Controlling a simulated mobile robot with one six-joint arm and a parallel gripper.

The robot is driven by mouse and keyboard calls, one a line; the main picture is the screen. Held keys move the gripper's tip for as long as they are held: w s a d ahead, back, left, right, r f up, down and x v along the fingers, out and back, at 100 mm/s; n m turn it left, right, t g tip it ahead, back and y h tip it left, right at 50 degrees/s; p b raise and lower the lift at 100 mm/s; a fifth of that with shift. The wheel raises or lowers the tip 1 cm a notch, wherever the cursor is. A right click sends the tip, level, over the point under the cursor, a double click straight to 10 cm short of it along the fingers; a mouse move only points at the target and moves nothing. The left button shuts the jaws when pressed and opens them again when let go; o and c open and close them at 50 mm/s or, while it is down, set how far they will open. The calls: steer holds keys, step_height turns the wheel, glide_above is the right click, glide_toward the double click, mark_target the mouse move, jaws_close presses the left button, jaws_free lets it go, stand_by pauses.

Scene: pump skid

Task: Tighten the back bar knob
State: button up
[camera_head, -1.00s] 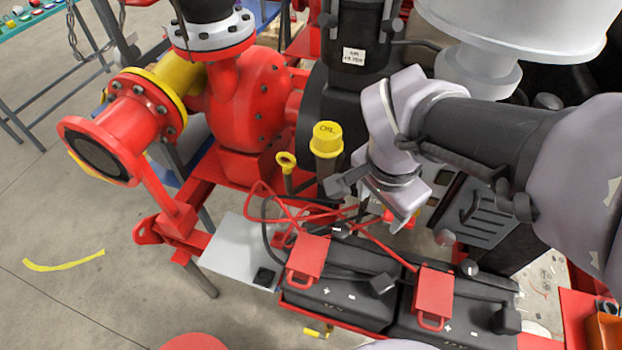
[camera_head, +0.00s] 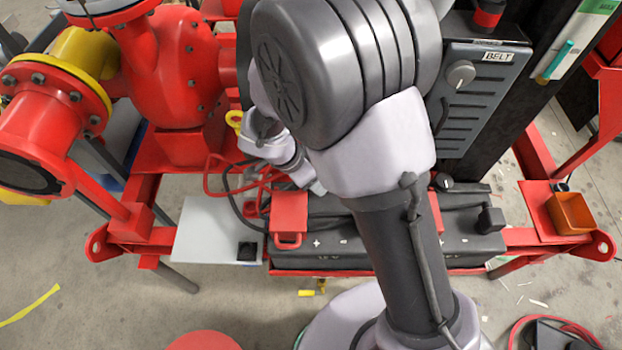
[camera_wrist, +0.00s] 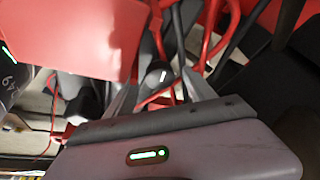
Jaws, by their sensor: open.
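In the wrist view, a dark round knob (camera_wrist: 157,76) with a white line on its top lies between the fingers of my gripper (camera_wrist: 163,88). The gripper is open, with one finger on each side of the knob. I cannot tell whether either finger touches it. In the head view my arm covers this knob and the fingertips; my wrist hangs over the back of the black batteries (camera_head: 320,258). Another small dark knob (camera_head: 443,181) stands at the back right of the batteries.
A red terminal cover (camera_head: 289,215) sits on the left battery and fills the upper left of the wrist view. Red and black cables (camera_head: 232,178) run close to the gripper. A grey panel marked BELT (camera_head: 475,105) stands behind right. The red pump (camera_head: 175,65) is at left.

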steer(key=shift+w+d+f, duration=0.1)
steer(key=shift+d+f, duration=0.05)
steer(key=shift+f, duration=0.4)
steer(key=c, duration=1.4)
steer(key=shift+o, duration=0.2)
steer(key=shift+b, duration=0.3)
